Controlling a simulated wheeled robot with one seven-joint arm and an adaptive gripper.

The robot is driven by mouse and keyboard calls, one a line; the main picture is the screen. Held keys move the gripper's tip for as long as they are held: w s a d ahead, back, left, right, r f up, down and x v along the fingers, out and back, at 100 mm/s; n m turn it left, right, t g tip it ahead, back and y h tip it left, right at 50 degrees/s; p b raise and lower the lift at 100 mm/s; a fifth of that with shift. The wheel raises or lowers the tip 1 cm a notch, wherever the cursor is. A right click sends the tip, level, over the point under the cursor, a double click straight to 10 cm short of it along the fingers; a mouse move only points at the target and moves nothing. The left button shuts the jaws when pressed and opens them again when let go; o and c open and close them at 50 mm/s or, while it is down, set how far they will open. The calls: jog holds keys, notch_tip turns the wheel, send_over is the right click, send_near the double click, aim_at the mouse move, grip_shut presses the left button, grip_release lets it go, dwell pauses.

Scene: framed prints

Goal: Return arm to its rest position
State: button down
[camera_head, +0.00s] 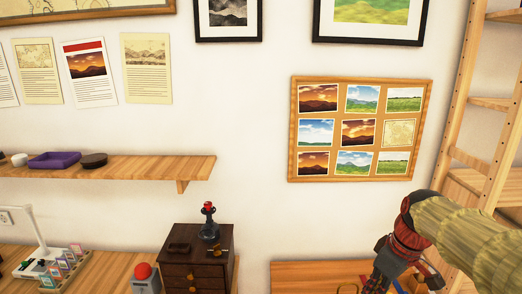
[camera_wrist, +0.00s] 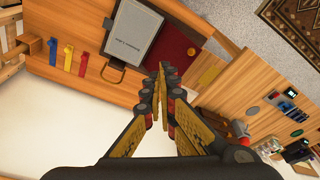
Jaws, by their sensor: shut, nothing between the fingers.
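My arm reaches in from the right edge in the head view, its sleeve pale green-yellow with a red and black wrist. My gripper (camera_head: 378,284) points down at the lower right, over a wooden surface (camera_head: 300,272); its tips are hard to make out there. In the wrist view my gripper (camera_wrist: 161,70) has its two yellow-padded fingers together at the tips, with nothing between them. Beyond the fingertips lie a grey panel with small lettering (camera_wrist: 133,38) and a dark red area (camera_wrist: 178,45). I cannot tell how far below they are.
A dark drawer cabinet (camera_head: 195,262) stands left of my gripper, beside a red-buttoned box (camera_head: 144,277). A cork board (camera_head: 292,150) hangs above. A wooden ladder (camera_head: 468,85) stands at the right. Coloured tags (camera_wrist: 67,55) and a rug (camera_wrist: 296,22) show in the wrist view.

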jog(key=s+a+m+t+h, duration=0.1)
jog(key=s+a+m+t, duration=0.2)
jog(key=s, duration=1.4)
jog(key=a+m, duration=0.3)
jog(key=a, duration=0.2)
jog(key=shift+r+t, duration=0.15)
jog(key=shift+t, duration=0.25)
